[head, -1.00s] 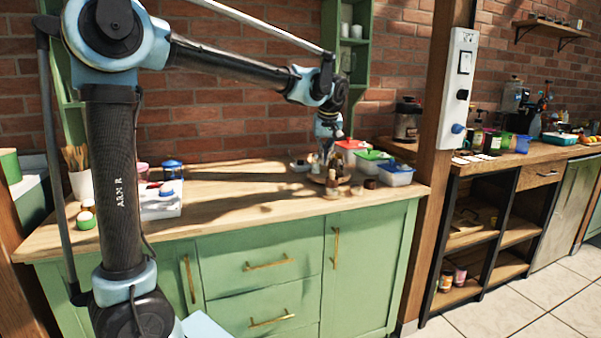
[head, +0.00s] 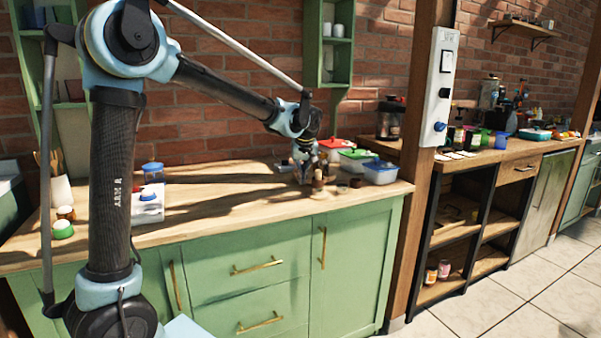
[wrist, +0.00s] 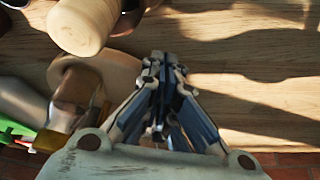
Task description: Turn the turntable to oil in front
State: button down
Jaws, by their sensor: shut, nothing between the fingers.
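My gripper (head: 304,173) is shut and empty, low over the back right of the wooden counter among small bottles. In the wrist view its closed fingertips (wrist: 163,62) are beside a round wooden disc (wrist: 122,68), which looks like part of the turntable. I cannot tell whether they touch it. A pale wooden round-topped thing (wrist: 82,28) stands close by, and a grey bottle (wrist: 22,100) lies in view at the left. In the head view a brown-topped bottle (head: 318,182) stands just right of the gripper. The turntable is mostly hidden, and I cannot tell which bottle is the oil.
Lidded tubs, one green-topped (head: 357,155) and one blue-topped (head: 380,172), stand right of the gripper. A wooden post (head: 413,160) rises beyond the counter's right end. A white box (head: 148,205) stands at the left. The counter's middle (head: 225,200) is clear.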

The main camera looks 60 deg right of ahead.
jog(key=shift+w+d, duration=0.75)
jog(key=shift+d, duration=0.1)
jog(key=shift+w+d, duration=0.2)
jog(key=shift+w, duration=0.25)
jog(key=shift+w+d, duration=0.2)
jog(key=shift+w, duration=0.25)
jog(key=shift+s, duration=0.1)
jog(key=shift+s+a, duration=0.25)
jog(key=shift+a, duration=0.4)
jog(key=shift+s+a, duration=0.3)
jog(key=shift+a, duration=0.3)
jog(key=shift+s+a, duration=0.3)
jog(key=shift+a, duration=0.25)
jog(key=v, duration=1)
jog(key=shift+w+a, duration=0.15)
jog(key=shift+w, duration=0.1)
